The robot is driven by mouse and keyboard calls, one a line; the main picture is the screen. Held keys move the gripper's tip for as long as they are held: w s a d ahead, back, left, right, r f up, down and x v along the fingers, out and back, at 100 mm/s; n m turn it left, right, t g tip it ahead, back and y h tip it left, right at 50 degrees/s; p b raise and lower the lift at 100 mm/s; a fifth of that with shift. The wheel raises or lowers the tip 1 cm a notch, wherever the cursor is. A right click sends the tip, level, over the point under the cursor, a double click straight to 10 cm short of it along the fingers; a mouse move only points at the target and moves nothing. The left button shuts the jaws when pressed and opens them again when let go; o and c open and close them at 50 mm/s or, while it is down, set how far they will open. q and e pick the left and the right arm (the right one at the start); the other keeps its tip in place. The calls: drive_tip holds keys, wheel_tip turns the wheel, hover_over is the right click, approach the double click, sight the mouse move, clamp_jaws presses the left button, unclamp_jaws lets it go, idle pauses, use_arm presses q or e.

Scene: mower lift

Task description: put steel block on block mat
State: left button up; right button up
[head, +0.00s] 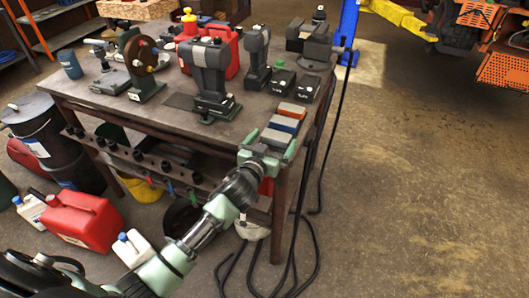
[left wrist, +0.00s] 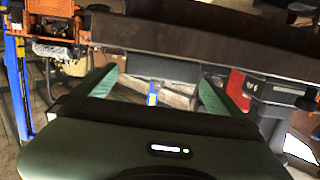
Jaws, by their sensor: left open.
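Several small blocks lie in a row at the table's near right corner in the head view. A plain grey one, likely the steel block (head: 276,138), is nearest my left gripper (head: 267,151). A dark flat patch, possibly the block mat (head: 179,101), lies left of the grey tool stand.
The table (head: 140,112) also holds a grey stand tool (head: 210,75), a grinder wheel (head: 141,58), red cans and dark boxes (head: 306,87). Black hoses hang at its right side. A red can (head: 82,219) stands on the floor. The right floor is open.

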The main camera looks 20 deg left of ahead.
use_arm(q)
drive_tip(key=s+r, duration=0.1)
drive_tip(key=s, duration=0.7)
drive_tip(key=shift+s+a+r+b, duration=0.2)
drive_tip(key=shift+s+b, duration=0.2)
drive_tip(key=shift+b, duration=0.05)
drive_tip(key=s+a+f+g, duration=0.1)
drive_tip(key=s+f+g, duration=0.2)
drive_tip(key=f, duration=0.9)
drive_tip(key=s+a+f+g, duration=0.1)
drive_tip(key=s+f+g, duration=0.15)
drive_tip(key=f, duration=0.95)
drive_tip(key=s+f+m+g, duration=0.1)
drive_tip(key=s+f+g, duration=0.2)
drive_tip(key=s+f, duration=0.9)
drive_tip(key=s+f+g, duration=0.2)
drive_tip(key=s+f, duration=0.4)
drive_tip(key=s, duration=0.4)
drive_tip(key=s+f+g, duration=0.2)
drive_tip(key=s+f, duration=0.4)
drive_tip(key=s, duration=0.4)
drive_tip(key=s+a+f+m+g, duration=0.1)
drive_tip(key=s+f+g, duration=0.1)
drive_tip(key=s+f, duration=0.5)
drive_tip(key=s, duration=0.4)
drive_tip(key=shift+g+y, duration=0.3)
drive_tip(key=shift+g, duration=0.05)
drive_tip(key=shift+a, duration=0.15)
